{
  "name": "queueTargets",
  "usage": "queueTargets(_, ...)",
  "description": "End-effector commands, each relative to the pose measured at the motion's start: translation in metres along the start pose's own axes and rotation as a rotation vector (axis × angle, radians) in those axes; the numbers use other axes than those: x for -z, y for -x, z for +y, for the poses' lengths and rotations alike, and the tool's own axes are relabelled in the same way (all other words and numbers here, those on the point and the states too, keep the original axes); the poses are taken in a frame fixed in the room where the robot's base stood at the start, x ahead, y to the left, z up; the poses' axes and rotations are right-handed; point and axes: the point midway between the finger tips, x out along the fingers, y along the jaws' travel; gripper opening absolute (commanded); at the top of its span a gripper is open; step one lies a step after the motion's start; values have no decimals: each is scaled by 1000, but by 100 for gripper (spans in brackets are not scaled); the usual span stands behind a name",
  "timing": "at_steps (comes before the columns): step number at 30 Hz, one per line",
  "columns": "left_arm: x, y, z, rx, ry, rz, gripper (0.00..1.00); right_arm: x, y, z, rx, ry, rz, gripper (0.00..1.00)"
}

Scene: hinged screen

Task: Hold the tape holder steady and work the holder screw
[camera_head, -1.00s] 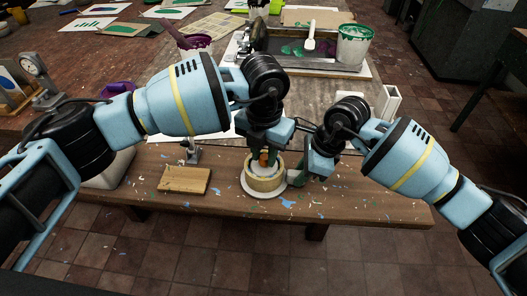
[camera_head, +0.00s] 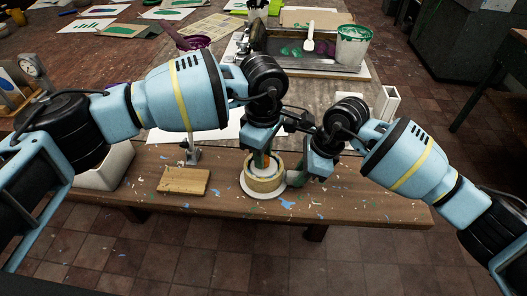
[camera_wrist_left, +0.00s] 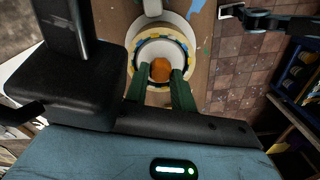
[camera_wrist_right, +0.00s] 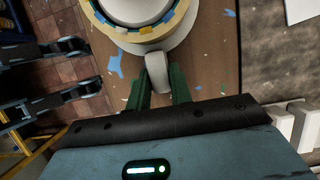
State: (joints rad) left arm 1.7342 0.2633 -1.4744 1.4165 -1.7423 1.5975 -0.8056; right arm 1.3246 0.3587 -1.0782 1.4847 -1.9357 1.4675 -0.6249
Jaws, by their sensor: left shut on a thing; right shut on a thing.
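The tape holder (camera_head: 249,189) is a round pale stand with a yellowish tape roll, upright near the bench's front edge. My right gripper (camera_head: 299,178) is at the holder's right side. In the right wrist view its fingers are shut on the holder's grey side lug (camera_wrist_right: 156,68).
A wooden block (camera_head: 184,180) lies left of the holder, with a small metal stand (camera_head: 192,152) behind it. A white bin (camera_head: 107,165) is further left. Behind are a tray with a white scraper (camera_head: 309,36) and a paint tub (camera_head: 353,46). Paint flecks dot the bench.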

Motion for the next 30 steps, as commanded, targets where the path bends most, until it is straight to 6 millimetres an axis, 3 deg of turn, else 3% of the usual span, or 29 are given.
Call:
queueTargets(5, 0, -2, 1, -1, -39, -1, 0, 4, -7, 4, -14, -2, 10, 0)
queueTargets(6, 0, -2, 1, -2, -38, -1, 29, 4, -7, 4, -14, -2, 10, 0)
queueTargets(9, -1, -2, 1, -1, -38, -1, 39, 4, -7, 4, -14, -2, 10, 0)
queueTargets(25, -2, -2, -1, 1, -34, -2, 39, 4, -7, 3, -14, -3, 10, 0)
queueTargets(30, -2, -2, -2, 2, 219, -2, 39, 4, -7, 3, -13, -3, 10, 0)
